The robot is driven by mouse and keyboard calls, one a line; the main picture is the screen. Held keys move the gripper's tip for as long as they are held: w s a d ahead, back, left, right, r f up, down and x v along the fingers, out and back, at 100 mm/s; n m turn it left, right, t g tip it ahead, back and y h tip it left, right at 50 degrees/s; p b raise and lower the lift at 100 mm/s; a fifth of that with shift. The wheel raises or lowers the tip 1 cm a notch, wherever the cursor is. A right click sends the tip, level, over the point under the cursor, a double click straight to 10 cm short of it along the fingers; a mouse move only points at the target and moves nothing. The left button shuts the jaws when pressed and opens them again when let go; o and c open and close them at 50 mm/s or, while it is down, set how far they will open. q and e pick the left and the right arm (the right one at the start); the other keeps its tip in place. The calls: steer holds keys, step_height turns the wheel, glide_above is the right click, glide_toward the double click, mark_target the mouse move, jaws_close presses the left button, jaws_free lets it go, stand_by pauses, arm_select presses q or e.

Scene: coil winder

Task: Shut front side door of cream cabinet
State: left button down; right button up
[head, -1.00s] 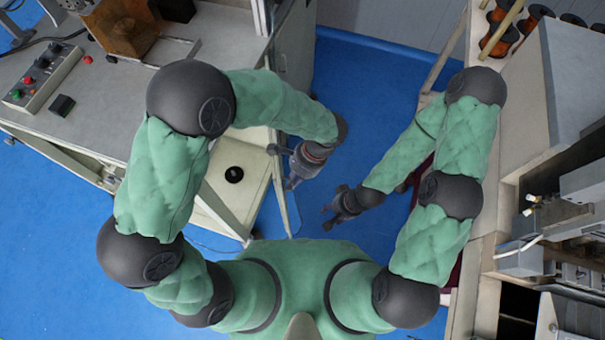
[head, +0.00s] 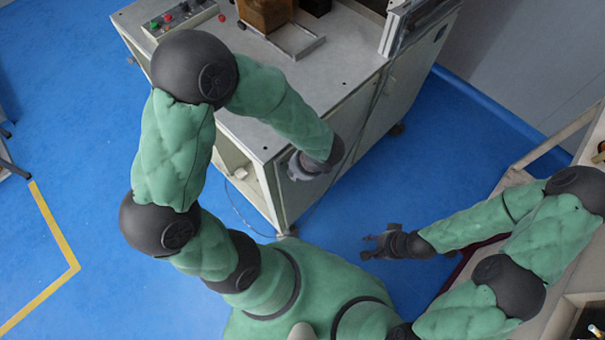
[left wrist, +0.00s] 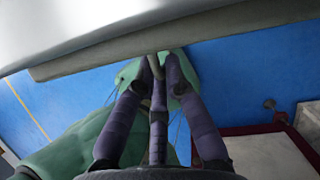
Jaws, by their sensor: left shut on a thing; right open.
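The cream cabinet (head: 262,135) with a grey top stands at the centre of the head view. Its left-facing side has an open compartment (head: 240,172). A pale panel (head: 296,205) forms the face right of the near corner; whether it is the door, and how far it is open, I cannot tell. My left gripper (head: 297,167) is at the near corner of the top, beside this face. In the left wrist view its fingers close around a slim grey-green part (left wrist: 157,66) below a beige panel edge (left wrist: 150,52), likely a handle. My right gripper (head: 370,244) is open and empty, over the floor.
A control box with buttons (head: 180,18) and a brown block (head: 265,12) stand on the cabinet top. A wooden-framed bench (head: 515,180) is at the right.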

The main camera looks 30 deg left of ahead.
arm_select(q)
steer(key=shift+w+r, duration=0.2)
steer(key=shift+w, duration=0.2)
steer(key=c, duration=1.4)
jaws_free()
steer(key=shift+a, duration=0.1)
steer(key=v, duration=1.1)
steer(key=shift+s+d+r, duration=0.15)
steer(key=shift+d+r, duration=0.1)
steer(key=shift+r, duration=0.1)
steer(key=s+d+f+n+g+h, duration=0.15)
steer(key=d+f+n+h, duration=0.3)
steer(key=f, duration=0.45)
steer(key=s+d+f+n+g+h, duration=0.1)
steer(key=s+d+f+n+h, duration=0.2)
steer(key=f+n, duration=0.45)
step_height(320, 180, down, 12)
steer(key=a+n+t, duration=0.1)
steer(key=n+t, duration=0.1)
steer(key=n, duration=0.7)
steer(key=shift+n+h, duration=0.4)
steer(key=shift+h, duration=0.05)
